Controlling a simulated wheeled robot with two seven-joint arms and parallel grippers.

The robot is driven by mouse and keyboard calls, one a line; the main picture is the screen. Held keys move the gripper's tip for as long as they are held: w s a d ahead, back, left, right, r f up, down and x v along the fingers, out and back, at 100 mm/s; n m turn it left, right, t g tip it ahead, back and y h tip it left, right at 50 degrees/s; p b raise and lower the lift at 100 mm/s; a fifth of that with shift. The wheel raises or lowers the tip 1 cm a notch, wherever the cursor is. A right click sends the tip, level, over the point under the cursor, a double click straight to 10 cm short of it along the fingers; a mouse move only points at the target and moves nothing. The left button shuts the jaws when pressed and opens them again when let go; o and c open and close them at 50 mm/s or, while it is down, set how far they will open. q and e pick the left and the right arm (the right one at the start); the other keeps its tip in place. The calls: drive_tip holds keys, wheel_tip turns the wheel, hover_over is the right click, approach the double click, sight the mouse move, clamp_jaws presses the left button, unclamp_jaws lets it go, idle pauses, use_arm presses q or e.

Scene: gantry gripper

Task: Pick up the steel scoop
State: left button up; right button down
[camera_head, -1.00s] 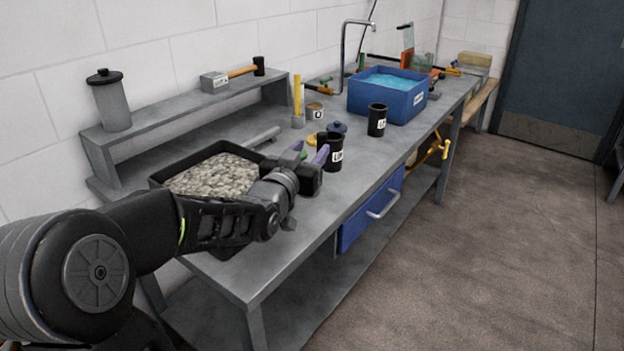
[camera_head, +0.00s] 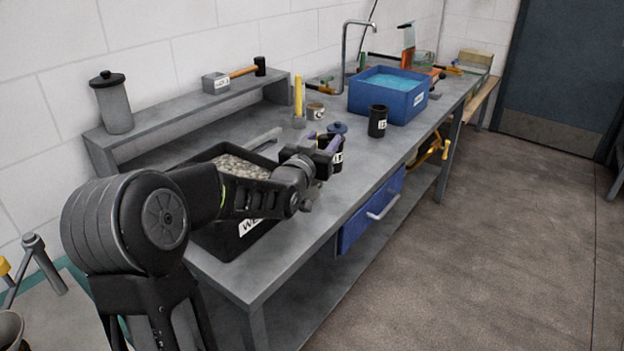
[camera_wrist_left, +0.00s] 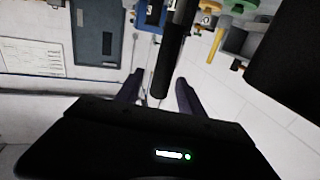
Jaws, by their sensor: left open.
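A pale grey steel bar (camera_head: 262,139), which looks like the handle of the scoop, lies by the far right corner of a black tray of gravel (camera_head: 243,166). I cannot make out a scoop bowl. My left gripper (camera_head: 323,142) is open and empty, to the right of that bar and over the bench, in front of a black labelled cup that it partly hides. In the left wrist view its two purple fingers (camera_wrist_left: 159,92) stand apart, with a dark cylinder (camera_wrist_left: 168,65) showing between and beyond them. My right gripper is not in view.
A second black cup (camera_head: 377,121), a small tin (camera_head: 315,111) and a blue tub of water (camera_head: 388,93) stand farther along the bench. A raised shelf (camera_head: 180,110) with a lidded canister and a mallet runs along the wall. The bench's front edge is clear.

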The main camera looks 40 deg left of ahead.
use_arm(q)
drive_tip(key=shift+w, duration=0.1)
drive_tip(key=shift+c, duration=0.6)
clamp_jaws()
